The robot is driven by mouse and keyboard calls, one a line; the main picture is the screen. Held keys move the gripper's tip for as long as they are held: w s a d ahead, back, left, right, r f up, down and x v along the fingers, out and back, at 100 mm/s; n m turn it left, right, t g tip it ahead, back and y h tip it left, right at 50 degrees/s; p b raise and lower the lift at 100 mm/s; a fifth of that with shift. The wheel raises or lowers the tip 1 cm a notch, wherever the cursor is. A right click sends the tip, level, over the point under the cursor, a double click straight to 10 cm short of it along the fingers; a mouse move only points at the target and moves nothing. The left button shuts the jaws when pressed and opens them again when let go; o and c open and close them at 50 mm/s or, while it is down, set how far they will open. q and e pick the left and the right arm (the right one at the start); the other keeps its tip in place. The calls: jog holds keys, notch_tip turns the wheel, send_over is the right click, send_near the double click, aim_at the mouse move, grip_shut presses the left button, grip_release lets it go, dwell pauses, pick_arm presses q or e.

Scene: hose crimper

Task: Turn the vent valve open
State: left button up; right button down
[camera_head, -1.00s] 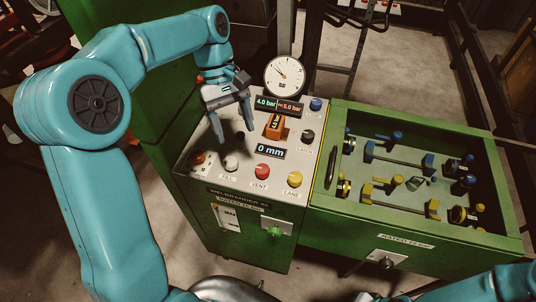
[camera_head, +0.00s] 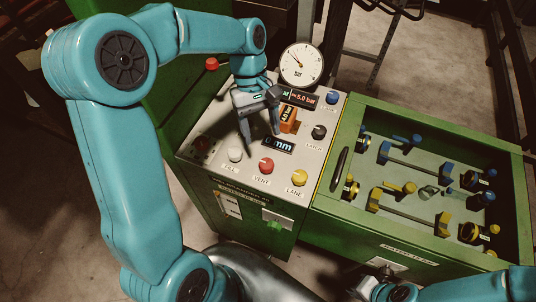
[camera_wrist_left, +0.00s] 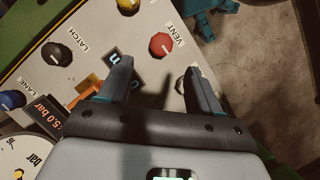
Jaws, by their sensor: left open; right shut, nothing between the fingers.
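The red VENT knob (camera_head: 266,165) is on the front row of the slanted control panel, between the white FILL knob (camera_head: 235,155) and the yellow LANE knob (camera_head: 299,177). My left gripper (camera_head: 262,143) points down, open and empty, just behind the VENT knob and over the mm display. In the left wrist view the VENT knob (camera_wrist_left: 160,44) shows beyond the gap between the open fingertips (camera_wrist_left: 158,65), apart from them. The white knob is partly hidden behind one finger there. My right gripper (camera_head: 388,291) is partly in view at the bottom edge, away from the panel.
An orange block control (camera_head: 289,119), the black LATCH knob (camera_head: 319,131), a blue knob (camera_head: 333,97) and a pressure gauge (camera_head: 301,65) crowd the panel. A green open-topped bin (camera_head: 440,250) with blue and yellow fittings stands to the right.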

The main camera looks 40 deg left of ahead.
aim_at(266, 162)
pick_arm(q)
jog(key=x, duration=0.8)
jog(key=shift+s+d+f+p, duration=0.1)
jog(key=shift+s+f+p, duration=0.05)
jog(key=shift+f+p, duration=0.2)
jog(key=shift+s, duration=0.15)
jog(key=c, duration=1)
